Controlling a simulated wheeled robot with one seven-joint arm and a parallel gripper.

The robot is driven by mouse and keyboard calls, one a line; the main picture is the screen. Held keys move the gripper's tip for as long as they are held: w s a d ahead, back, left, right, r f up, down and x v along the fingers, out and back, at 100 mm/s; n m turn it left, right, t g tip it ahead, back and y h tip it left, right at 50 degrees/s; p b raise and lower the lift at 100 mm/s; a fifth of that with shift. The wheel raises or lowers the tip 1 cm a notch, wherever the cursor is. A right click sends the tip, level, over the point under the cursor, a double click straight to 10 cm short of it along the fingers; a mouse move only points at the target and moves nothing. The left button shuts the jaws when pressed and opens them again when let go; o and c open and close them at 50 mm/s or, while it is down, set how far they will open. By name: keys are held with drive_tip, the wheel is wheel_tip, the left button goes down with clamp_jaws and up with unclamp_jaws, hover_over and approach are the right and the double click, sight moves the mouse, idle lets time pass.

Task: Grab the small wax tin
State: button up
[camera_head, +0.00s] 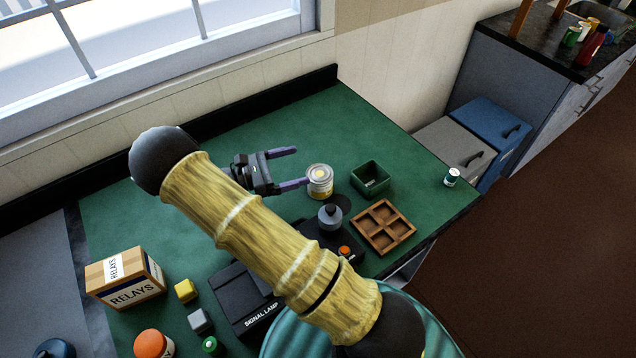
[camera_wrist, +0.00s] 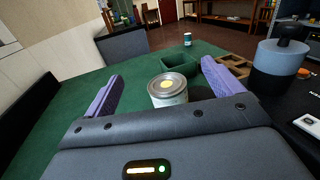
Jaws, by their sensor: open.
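A short pale tin (camera_head: 320,187) with a yellow mark on its lid stands upright on the green table, apparently the wax tin. In the wrist view the tin (camera_wrist: 168,92) appears between my purple fingers, nearer the right one. My gripper (camera_head: 302,166) is open and empty to the left of the tin. In the head view, one fingertip overlaps the tin's left edge; I cannot tell whether they touch. In the wrist view my gripper (camera_wrist: 160,76) hides the tin's lower part. A smaller white-and-teal can (camera_head: 451,177) stands near the table's right corner.
A green open box (camera_head: 371,192) and a wooden divided tray (camera_head: 397,245) stand right of the tin. A grey round-topped object (camera_head: 330,216) is close below it. A relay box (camera_head: 112,296) and small blocks lie at lower left. The back right of the table is clear.

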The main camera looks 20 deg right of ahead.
sight(320, 179)
drive_tip(key=shift+s+r, duration=0.1)
drive_tip(key=shift+s, duration=0.05)
wheel_tip(320, 179, down, 8)
drive_tip(key=shift+f+p, duration=0.15)
drive_tip(key=shift+p, duration=0.75)
drive_tip(key=shift+s+d+r+p, duration=0.1)
drive_tip(key=shift+d+p, duration=0.15)
drive_tip(key=shift+d, duration=0.25)
drive_tip(key=shift+s+d+r+p, duration=0.1)
drive_tip(key=shift+d+p, duration=0.1)
drive_tip(key=shift+d, duration=0.3)
drive_tip(key=shift+w+d+f, duration=0.1)
drive_tip(key=shift+w+d, duration=0.05)
drive_tip(key=shift+d, duration=0.15)
drive_tip(key=shift+d, duration=0.25)
drive_tip(key=d, duration=0.1)
drive_tip(key=d+p, duration=0.2)
drive_tip(key=d, duration=0.1)
drive_tip(key=shift+s, duration=0.25)
drive_tip(key=shift+d, duration=0.2)
